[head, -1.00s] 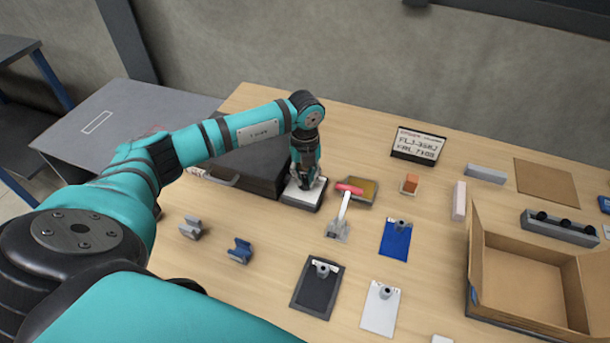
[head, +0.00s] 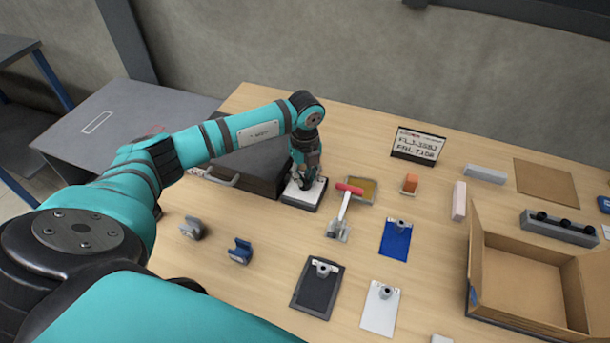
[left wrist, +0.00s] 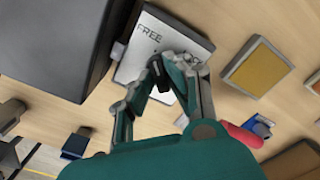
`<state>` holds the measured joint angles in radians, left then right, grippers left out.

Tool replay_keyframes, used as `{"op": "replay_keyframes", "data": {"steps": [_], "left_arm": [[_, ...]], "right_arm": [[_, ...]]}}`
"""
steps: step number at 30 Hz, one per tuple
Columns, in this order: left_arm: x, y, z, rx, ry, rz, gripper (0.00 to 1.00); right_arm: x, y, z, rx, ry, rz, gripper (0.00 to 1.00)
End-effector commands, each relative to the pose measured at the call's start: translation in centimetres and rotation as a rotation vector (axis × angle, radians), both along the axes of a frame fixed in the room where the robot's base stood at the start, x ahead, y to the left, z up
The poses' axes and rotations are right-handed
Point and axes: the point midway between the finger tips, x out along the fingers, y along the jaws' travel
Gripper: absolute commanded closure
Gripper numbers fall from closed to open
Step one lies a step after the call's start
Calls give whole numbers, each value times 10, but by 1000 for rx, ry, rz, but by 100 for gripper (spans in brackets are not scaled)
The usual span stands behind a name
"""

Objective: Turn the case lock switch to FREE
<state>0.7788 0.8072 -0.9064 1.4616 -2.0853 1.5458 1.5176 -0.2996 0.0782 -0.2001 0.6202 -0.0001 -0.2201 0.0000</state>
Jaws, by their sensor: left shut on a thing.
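The case lock switch is a white-topped panel (head: 317,192) on a dark base, beside the dark case (head: 250,165). In the left wrist view the panel (left wrist: 142,62) carries the word FREE at its upper left and other, partly hidden lettering at its right. My left gripper (head: 306,185) is over the panel, pointing down. In the left wrist view its fingers (left wrist: 161,84) are shut on a small black knob (left wrist: 157,68) in the middle of the panel. The fingers hide much of the knob, so its exact pointing is hard to tell. My right gripper is not in view.
A red-handled toggle clamp (head: 345,205) stands just right of the panel, near a tray with a yellow-brown surface (head: 368,188). A display sign (head: 418,145) stands behind. An open cardboard box (head: 525,285) is at the right. Two grey-blue cradles (head: 240,251) lie in front of the case.

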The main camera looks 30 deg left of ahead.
Motion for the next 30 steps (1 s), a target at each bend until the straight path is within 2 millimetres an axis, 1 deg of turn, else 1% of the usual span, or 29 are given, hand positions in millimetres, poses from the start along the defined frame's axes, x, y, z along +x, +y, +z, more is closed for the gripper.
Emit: {"op": "replay_keyframes", "data": {"steps": [1, 6, 11, 14, 17, 20, 27, 30], "left_arm": [[1, 1, 1, 0, -4, 3, 84], [1, 1, 1, 1, -3, 2, 63], [1, 0, 1, 0, -1, 1, 63], [1, 0, 1, 0, -1, 0, 63], [1, 0, 8, 0, -4, 0, 63], [1, 1, 22, 1, -5, 0, 63], [1, 1, 74, 1, -6, 0, 63], [2, 1, 93, 0, -6, 0, 63]], "right_arm": [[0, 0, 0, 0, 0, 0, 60], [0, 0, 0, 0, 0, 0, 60], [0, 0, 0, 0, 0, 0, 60], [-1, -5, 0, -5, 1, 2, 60], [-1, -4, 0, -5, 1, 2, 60], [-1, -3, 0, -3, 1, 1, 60], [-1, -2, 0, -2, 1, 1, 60], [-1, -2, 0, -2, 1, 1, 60]]}}
